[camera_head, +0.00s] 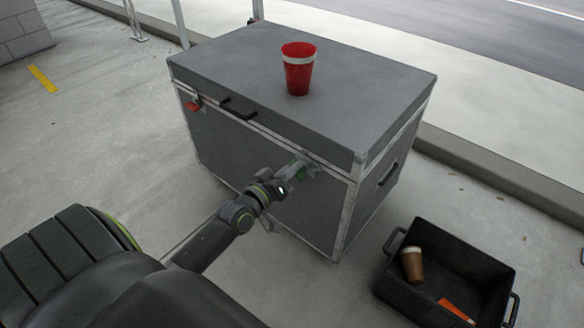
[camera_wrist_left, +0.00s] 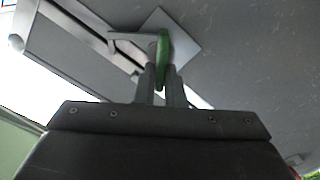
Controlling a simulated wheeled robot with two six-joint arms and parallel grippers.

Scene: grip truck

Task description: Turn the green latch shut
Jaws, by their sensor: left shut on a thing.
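The green latch (camera_head: 302,176) is on the front of the large grey case (camera_head: 215,140), near its right corner and below the lid edge. My left gripper (camera_head: 296,172) is at the latch and covers part of it. In the left wrist view, the green latch (camera_wrist_left: 164,58) stands between the two fingers of my left gripper (camera_wrist_left: 160,82), which are shut on it. A pale mounting plate (camera_wrist_left: 180,38) shows behind it. A red latch (camera_head: 194,104) is at the left end of the same front. The case lid is down. My right gripper is not in view.
A red cup (camera_head: 298,72) with a white band stands on the lid (camera_head: 370,85). A black handle (camera_head: 238,110) is on the case front. A black bin (camera_head: 480,262) at lower right holds a brown cup (camera_head: 412,264) and an orange item (camera_head: 456,310). Pavement left of the case is clear.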

